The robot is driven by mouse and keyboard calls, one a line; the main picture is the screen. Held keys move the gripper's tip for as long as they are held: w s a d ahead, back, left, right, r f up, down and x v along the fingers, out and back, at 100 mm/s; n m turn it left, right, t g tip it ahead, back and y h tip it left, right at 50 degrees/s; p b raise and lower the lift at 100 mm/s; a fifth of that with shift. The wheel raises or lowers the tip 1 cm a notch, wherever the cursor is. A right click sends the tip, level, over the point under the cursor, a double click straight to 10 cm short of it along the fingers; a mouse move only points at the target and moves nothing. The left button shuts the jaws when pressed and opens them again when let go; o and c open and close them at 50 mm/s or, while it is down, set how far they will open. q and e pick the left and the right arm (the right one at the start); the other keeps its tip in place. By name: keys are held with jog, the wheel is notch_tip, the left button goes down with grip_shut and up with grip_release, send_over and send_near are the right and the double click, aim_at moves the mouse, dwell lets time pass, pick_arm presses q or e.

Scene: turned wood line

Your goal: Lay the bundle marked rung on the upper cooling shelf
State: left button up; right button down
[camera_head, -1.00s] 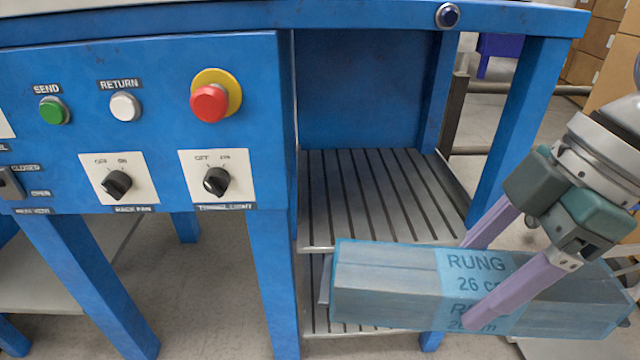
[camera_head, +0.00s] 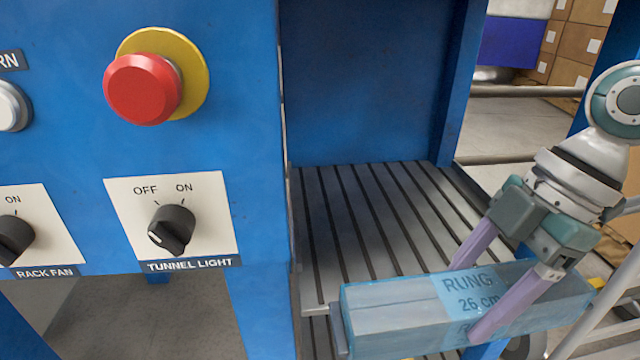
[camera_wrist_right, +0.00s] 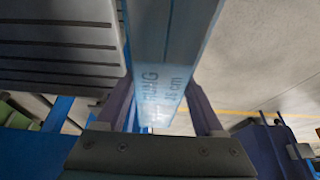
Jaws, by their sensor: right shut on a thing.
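The bundle marked RUNG (camera_head: 400,308) is a long block in pale blue wrap with a printed label. My right gripper (camera_head: 462,300) is shut on it across the label, one finger on each side. The bundle lies level in the jaws, in front of the upper cooling shelf's front edge. The upper cooling shelf (camera_head: 365,210) is a grey slatted surface inside the blue frame, bare where it shows. In the right wrist view the bundle (camera_wrist_right: 165,60) runs away between both fingers, beside a slatted shelf (camera_wrist_right: 65,45). My left gripper is not in view.
A blue panel left of the shelf opening carries a red emergency button (camera_head: 143,88), a tunnel light switch (camera_head: 171,228) and a rack fan switch (camera_head: 14,238). A blue post (camera_head: 460,85) bounds the opening on the right. Cardboard boxes (camera_head: 575,40) stand behind.

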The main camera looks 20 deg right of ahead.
jog(key=b, duration=0.9)
send_over(394, 252)
jog(key=s+d, duration=0.2)
jog(key=shift+s+a+f, duration=0.1)
jog(key=shift+a+f, duration=0.15)
jog(key=shift+w+d+r, duration=0.1)
jog(key=shift+w, duration=0.3)
jog(key=shift+w+d+b, duration=0.1)
jog(key=shift+w+b, duration=0.35)
jog(key=shift+b, duration=0.75)
notch_tip(394, 252, down, 3)
jog(key=shift+w+b, duration=0.1)
jog(key=shift+b, duration=1.1)
jog(key=shift+f, duration=0.2)
jog(key=shift+r, duration=0.1)
grip_release()
jog(key=shift+d, duration=0.1)
